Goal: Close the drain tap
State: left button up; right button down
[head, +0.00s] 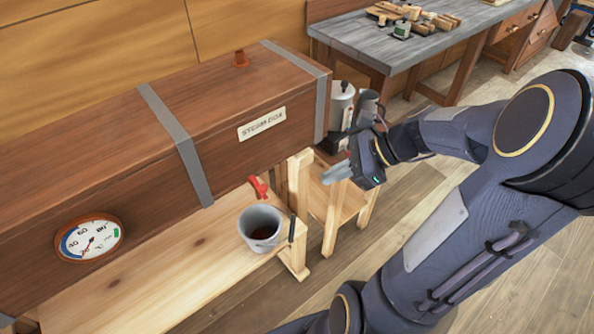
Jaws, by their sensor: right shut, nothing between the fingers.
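The drain tap shows as a red lever (258,187) under the lower front edge of the wooden steam box (110,130), near the box's right end. The lever is tilted; I cannot tell from this view whether the tap is open. A grey bucket (247,243) stands on the bench just below the tap, with dark liquid in it. My right gripper (336,173) is shut and empty, apart from the tap, to its right and off the end of the bench. My left gripper is not in view.
A round gauge (90,239) is on the box front at left. The pale bench (165,275) runs below the box. Behind my right gripper are a metal kettle-like vessel (341,105) and a workbench (385,40) with tools.

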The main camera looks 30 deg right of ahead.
send_near(258, 183)
jog(key=shift+m, duration=0.3)
jog(key=a+f, duration=0.1)
jog(key=s+a+f, duration=0.1)
jog(key=a+f, duration=0.1)
jog(key=shift+s+a+f, duration=0.15)
jog(key=shift+s+f, duration=0.05)
jog(key=shift+s, duration=0.15)
